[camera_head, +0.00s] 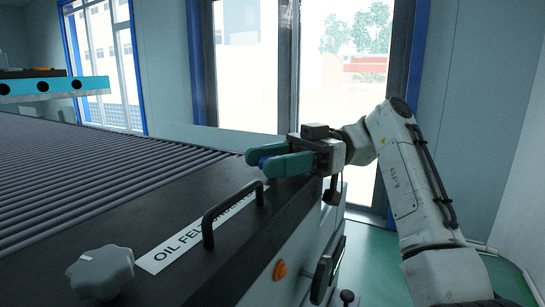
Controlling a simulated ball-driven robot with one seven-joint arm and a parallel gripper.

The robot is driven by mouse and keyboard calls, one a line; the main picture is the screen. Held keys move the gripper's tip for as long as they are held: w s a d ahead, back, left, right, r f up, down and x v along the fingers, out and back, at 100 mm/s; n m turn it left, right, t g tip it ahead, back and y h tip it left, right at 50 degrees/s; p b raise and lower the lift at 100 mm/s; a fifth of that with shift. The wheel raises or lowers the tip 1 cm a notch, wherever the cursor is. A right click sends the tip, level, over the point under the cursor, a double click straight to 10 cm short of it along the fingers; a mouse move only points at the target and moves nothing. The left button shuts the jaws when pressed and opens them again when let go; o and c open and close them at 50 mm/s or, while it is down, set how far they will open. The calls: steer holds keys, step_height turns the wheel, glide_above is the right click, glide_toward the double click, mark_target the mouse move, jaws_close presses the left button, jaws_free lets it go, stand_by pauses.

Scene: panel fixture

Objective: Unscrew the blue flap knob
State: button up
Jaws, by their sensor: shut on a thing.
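My gripper (262,159) comes in from the right, with its teal fingers pointing left over the far end of the black panel. The fingers are closed on the blue flap knob (265,161). Only a small blue part of the knob shows between them; the rest is hidden by the fingers. I cannot tell whether the knob is still threaded onto its seat.
The black panel (160,220) carries a black bar handle (209,229), a white "OIL FEL..." label (166,253) and a grey lobed knob (100,271). Ridged rollers (80,175) lie to the left. An orange button (280,269) and a black latch (325,275) are on the side face. Glass doors stand behind.

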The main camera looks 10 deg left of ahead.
steer(key=shift+f, duration=0.1)
stand_by(0.4)
steer(key=o, duration=1)
steer(key=shift+c, duration=0.2)
